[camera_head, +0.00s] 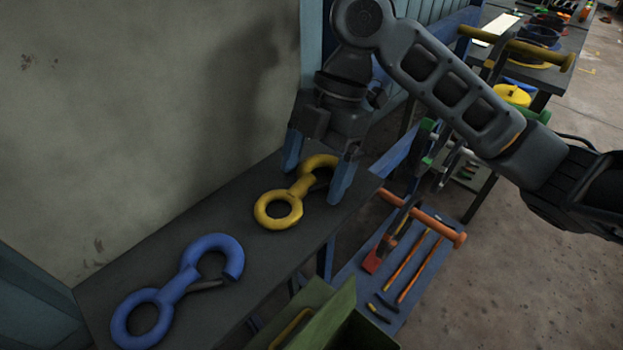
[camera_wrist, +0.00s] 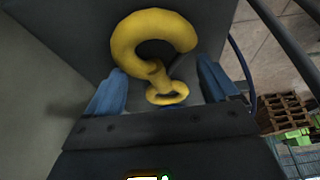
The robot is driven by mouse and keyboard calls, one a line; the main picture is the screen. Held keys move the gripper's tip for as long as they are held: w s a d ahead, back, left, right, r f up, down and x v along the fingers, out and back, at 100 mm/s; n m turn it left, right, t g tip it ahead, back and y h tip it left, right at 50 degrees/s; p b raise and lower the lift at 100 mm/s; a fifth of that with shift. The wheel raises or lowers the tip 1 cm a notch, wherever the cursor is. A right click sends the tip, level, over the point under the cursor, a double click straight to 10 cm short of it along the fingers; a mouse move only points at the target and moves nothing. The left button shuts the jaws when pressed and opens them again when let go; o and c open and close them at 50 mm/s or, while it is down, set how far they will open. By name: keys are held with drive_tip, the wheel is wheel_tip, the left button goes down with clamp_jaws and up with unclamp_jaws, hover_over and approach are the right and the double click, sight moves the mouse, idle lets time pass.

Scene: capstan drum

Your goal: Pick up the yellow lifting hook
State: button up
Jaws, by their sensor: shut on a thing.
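The yellow lifting hook (camera_head: 301,187) is at the far end of the dark bench, its ring end toward the blue hook and its curved end under my gripper. In the wrist view the yellow hook (camera_wrist: 125,42) fills the upper middle, with its curved end at the top and its eye near the palm. My gripper (camera_head: 312,185) points down, with one blue finger on each side of the hook, and is shut on it. The fingers also flank it in the wrist view (camera_wrist: 160,68). The hook appears to lie on the bench; I see no clear gap beneath it.
A larger blue hook (camera_head: 178,283) lies on the same bench (camera_head: 240,255), nearer the camera. A wall stands close along the bench's left side. A green box (camera_head: 335,318) and a low blue shelf with tools (camera_head: 412,262) are to the right.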

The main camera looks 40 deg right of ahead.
sight(305, 182)
drive_tip(key=shift+r, duration=0.15)
drive_tip(key=shift+r, duration=1.4)
drive_tip(key=shift+s+r+b, duration=0.2)
drive_tip(key=shift+s+b, duration=0.1)
drive_tip(key=shift+b, duration=0.05)
drive_tip(key=s+d+p, duration=0.1)
drive_tip(key=s+p, duration=0.1)
drive_tip(key=s, duration=0.6)
drive_tip(key=s+d+p, duration=0.2)
drive_tip(key=s, duration=0.7)
drive_tip(key=shift+d, duration=0.25)
